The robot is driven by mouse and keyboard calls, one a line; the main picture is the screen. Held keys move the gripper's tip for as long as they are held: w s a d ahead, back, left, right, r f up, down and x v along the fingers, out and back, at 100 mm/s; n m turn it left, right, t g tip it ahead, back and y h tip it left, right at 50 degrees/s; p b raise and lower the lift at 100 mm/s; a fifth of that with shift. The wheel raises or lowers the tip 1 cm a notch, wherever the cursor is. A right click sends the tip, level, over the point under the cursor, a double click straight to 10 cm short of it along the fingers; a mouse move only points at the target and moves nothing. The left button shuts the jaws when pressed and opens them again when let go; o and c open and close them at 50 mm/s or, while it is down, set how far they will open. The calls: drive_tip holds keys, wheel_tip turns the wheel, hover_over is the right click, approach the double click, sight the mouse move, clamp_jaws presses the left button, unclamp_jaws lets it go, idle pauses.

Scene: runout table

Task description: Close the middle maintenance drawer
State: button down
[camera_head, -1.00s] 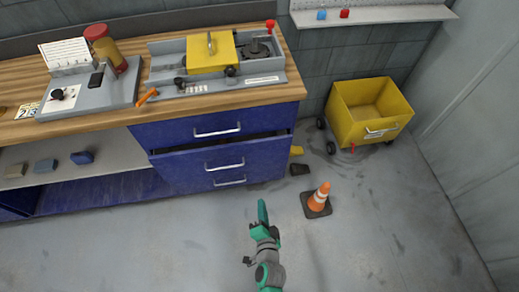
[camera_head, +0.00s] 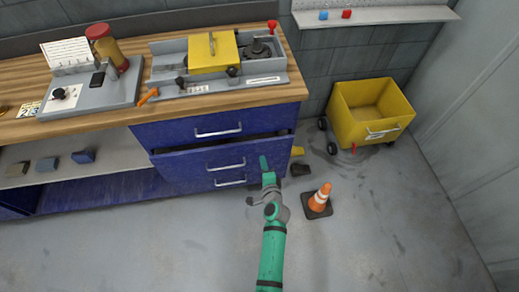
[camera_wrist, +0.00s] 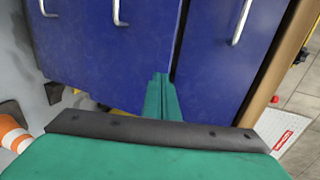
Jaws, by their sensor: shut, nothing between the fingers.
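The middle drawer (camera_head: 195,168) of the blue bench unit stands partly out, its front proud of the top drawer (camera_head: 180,133). Its metal handle (camera_head: 226,166) is left of my gripper (camera_head: 264,163). My gripper is shut and empty, with its tips at the right part of the middle drawer front. In the wrist view, the middle drawer front (camera_wrist: 145,40) lies beyond the shut green fingers (camera_wrist: 161,88), beside the gap to the top drawer (camera_wrist: 215,60). I cannot tell whether the fingertips touch the front. The bottom drawer handle (camera_head: 230,183) is below.
An orange cone (camera_head: 320,198) stands on the floor right of my arm. A dark block (camera_head: 301,170) and a yellow piece (camera_head: 297,151) lie by the unit's right end. A yellow wheeled cart (camera_head: 370,110) stands farther right. Floor left of my arm is clear.

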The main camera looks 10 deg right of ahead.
sight(259, 144)
drive_tip(key=x, duration=0.5)
drive_tip(key=shift+w+d+r, duration=0.15)
drive_tip(key=shift+w+r, duration=0.1)
drive_tip(key=shift+w, duration=0.9)
